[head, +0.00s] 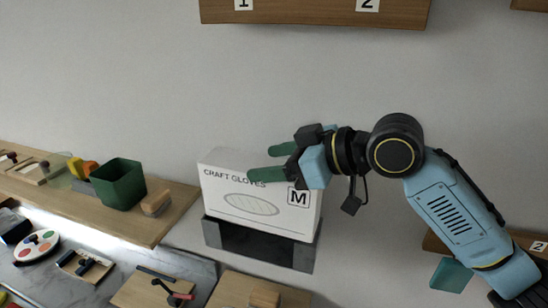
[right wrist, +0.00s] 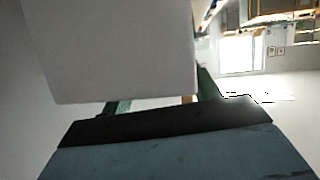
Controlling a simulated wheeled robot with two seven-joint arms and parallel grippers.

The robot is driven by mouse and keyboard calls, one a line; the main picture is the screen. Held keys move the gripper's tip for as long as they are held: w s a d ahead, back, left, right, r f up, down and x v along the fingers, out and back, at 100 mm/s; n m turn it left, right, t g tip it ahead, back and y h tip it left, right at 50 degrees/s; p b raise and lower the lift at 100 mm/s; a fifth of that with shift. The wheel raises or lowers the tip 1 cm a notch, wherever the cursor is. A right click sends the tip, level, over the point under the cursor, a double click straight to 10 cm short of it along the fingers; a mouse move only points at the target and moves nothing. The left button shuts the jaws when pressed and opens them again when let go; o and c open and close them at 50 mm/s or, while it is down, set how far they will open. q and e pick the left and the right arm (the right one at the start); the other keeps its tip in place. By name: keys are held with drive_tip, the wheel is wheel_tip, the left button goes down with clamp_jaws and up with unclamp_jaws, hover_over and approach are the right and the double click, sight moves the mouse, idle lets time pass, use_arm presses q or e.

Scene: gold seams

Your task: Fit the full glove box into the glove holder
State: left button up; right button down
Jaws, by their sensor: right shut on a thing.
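The glove box (head: 240,186) is white, printed "CRAFT GLOVES" with an oval and an "M". It is upright, slightly tilted in the picture. The dark grey glove holder (head: 213,233) is on the wall directly below it. The box's lower edge lines up with the holder's upper rim; I cannot tell whether it is inside or just above. My right gripper (head: 276,163) is shut on the box's upper part, its green fingers on either side. In the right wrist view the box (right wrist: 115,50) fills the upper left between the fingers. My left gripper is not in view.
A wooden shelf (head: 178,212) at left bears a green container (head: 119,186) and small wooden items. Below are a paint palette (head: 36,246) and boards with tools (head: 150,292). A numbered wooden shelf (head: 310,14) is above. The wall around the box is bare.

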drive_tip(key=shift+f, duration=0.1)
idle(0.6)
drive_tip(key=shift+r+p, duration=2.55)
drive_tip(key=shift+p, duration=0.05)
drive_tip(key=shift+f, duration=0.1)
